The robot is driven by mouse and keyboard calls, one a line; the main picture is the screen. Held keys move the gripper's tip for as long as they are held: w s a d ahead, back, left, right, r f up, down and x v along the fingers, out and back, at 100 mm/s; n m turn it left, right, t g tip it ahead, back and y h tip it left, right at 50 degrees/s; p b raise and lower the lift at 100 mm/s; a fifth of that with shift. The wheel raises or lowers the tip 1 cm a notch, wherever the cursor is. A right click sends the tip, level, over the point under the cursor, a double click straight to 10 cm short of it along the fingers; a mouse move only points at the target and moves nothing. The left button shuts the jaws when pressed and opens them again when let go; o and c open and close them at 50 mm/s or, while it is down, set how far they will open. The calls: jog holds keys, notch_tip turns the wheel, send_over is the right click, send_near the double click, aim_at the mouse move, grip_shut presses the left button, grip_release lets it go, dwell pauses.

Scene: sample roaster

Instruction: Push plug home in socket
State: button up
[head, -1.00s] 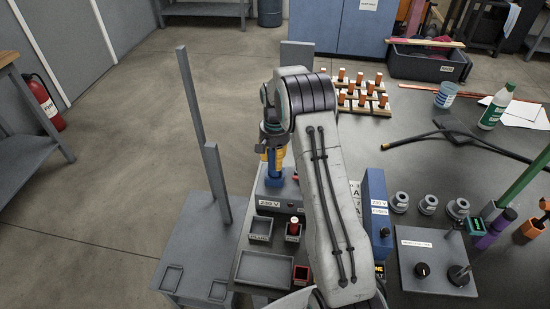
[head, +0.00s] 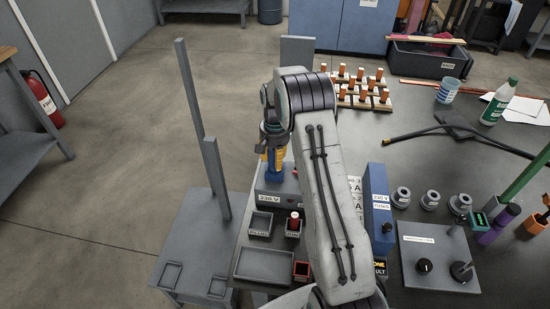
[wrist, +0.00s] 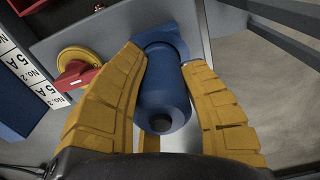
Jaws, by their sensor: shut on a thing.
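The blue plug (wrist: 163,92) is between the two yellow fingers of my gripper (wrist: 164,72), with its round back end towards the wrist camera. Its far end meets the blue socket (wrist: 177,28) on the grey panel, and they look roughly in line. How deep the plug sits cannot be told. In the head view my gripper (head: 273,148) is above the grey box marked 230 V (head: 270,198), with blue showing below the fingers. My arm hides part of this.
A yellow ring with a red switch (wrist: 80,72) is close to the left finger in the wrist view. Small bins (head: 261,223) stand in front of the box. A blue fuse box (head: 377,200) stands to the right. A grey upright post (head: 191,110) rises on the left.

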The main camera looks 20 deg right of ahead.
jog(key=shift+f, duration=0.4)
jog(key=o, duration=1.2)
jog(key=shift+o, duration=0.2)
notch_tip(320, 180, up, 12)
jog(key=shift+r, duration=0.1)
